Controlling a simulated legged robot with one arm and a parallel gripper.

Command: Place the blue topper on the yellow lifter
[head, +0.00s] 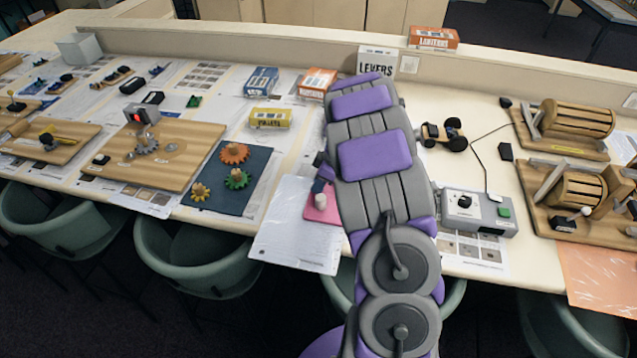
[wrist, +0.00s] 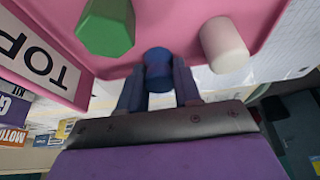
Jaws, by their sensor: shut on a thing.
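My gripper (wrist: 158,84) is shut on the blue topper (wrist: 158,66), a small dark blue piece between the two fingertips in the wrist view. A pink tray (wrist: 170,20) lies right beyond it; I cannot tell whether the topper still touches the tray. A green topper (wrist: 106,27) and a white topper (wrist: 226,44) stand on the tray on either side. In the head view my gripper (head: 321,176) is over the pink tray (head: 318,215), partly hidden by my arm, and the white topper (head: 327,199) shows. I cannot make out a yellow lifter for certain.
A blue mat (head: 228,195) with several gears lies left of the tray. A grey control box (head: 480,212) is right of my arm. Chairs line the table's front edge.

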